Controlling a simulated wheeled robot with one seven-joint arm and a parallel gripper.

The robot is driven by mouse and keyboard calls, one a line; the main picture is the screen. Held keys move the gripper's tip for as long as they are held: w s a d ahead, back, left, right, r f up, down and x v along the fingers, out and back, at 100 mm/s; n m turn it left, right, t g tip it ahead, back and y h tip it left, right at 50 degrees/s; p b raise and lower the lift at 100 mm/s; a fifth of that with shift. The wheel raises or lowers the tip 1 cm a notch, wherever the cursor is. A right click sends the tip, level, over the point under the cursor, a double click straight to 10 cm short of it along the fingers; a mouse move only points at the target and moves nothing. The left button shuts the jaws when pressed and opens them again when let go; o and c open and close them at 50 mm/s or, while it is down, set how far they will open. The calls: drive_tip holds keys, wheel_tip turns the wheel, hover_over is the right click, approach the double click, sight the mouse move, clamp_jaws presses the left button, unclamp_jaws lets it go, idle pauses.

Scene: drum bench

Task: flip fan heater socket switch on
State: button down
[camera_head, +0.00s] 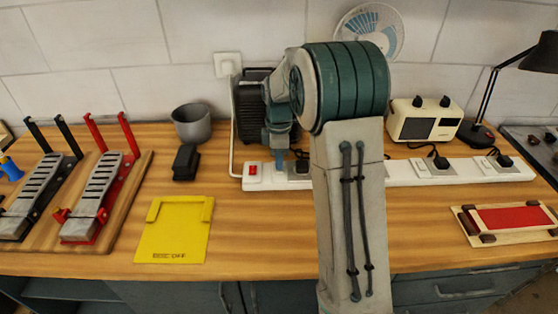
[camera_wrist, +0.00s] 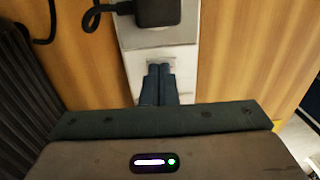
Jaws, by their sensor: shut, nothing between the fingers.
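A white power strip (camera_head: 400,176) lies along the back of the bench, with a red switch (camera_head: 253,170) at its left end and several sockets. My gripper (camera_head: 279,164) is shut and empty, pointing down at the strip just left of a black plug (camera_head: 300,166). In the wrist view, my shut fingertips (camera_wrist: 160,70) are at a small pale switch (camera_wrist: 160,60) on a socket plate (camera_wrist: 160,50). The fingers cover part of it, so I cannot tell its position or whether they touch it. The black plug (camera_wrist: 157,12) sits beyond. No label shows which socket is the fan heater's.
A dark ribbed box (camera_head: 250,105) stands close behind my gripper. A grey cup (camera_head: 191,123), black block (camera_head: 186,162) and yellow plate (camera_head: 174,232) lie left. My arm hides the strip's middle.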

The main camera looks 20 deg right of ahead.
wheel_tip(320, 180, up, 14)
drive_tip(key=shift+w+d, duration=0.15)
drive_tip(key=shift+w, duration=0.3)
drive_tip(key=shift+f, duration=0.1)
idle(0.3)
